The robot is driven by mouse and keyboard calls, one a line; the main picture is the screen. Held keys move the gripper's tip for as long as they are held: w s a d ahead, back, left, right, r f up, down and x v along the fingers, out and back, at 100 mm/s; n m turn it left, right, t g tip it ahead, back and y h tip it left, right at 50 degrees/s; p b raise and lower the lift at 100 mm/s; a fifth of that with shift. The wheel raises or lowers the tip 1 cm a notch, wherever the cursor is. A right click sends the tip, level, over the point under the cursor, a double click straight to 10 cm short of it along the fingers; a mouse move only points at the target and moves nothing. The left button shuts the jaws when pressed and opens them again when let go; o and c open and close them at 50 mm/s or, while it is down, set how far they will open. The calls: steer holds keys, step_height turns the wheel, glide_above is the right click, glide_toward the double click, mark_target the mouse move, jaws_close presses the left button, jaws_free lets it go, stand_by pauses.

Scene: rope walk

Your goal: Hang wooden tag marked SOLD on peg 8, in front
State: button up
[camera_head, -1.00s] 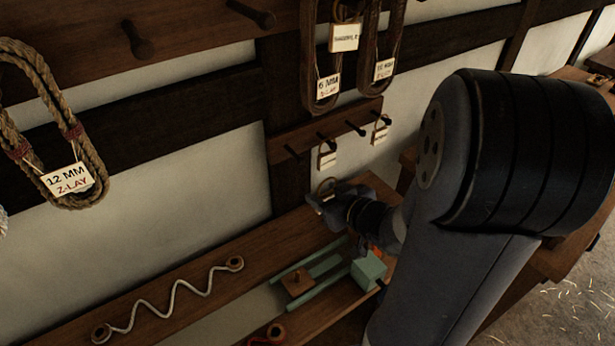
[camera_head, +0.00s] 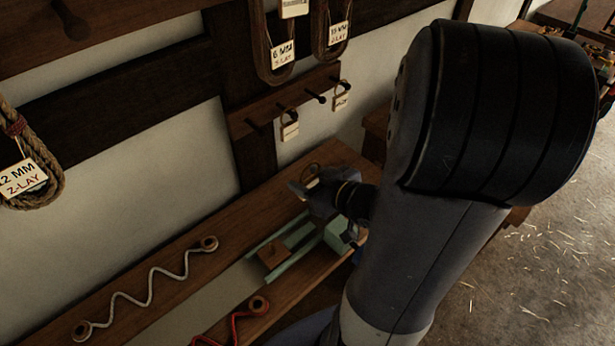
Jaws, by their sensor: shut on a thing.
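My gripper (camera_head: 306,191) is low over the plank shelf, below the small peg rail (camera_head: 272,106). It is shut on a small tag, of which a pale edge and a thin dark loop (camera_head: 310,172) show; its lettering cannot be read. The rail bears several dark pegs. One tag (camera_head: 290,131) hangs from a middle peg and another (camera_head: 341,102) near the right end. The left peg (camera_head: 254,126) and the peg (camera_head: 317,97) between the two tags look bare. Peg numbers are not readable.
Rope coils with cards (camera_head: 281,55) hang above the rail. A thick rope coil (camera_head: 42,170) hangs at the left.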

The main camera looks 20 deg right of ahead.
steer(key=s+d+p, duration=0.2)
steer(key=s+d, duration=0.1)
steer(key=s, duration=0.6)
steer(key=shift+p, duration=0.35)
stand_by(1.3)
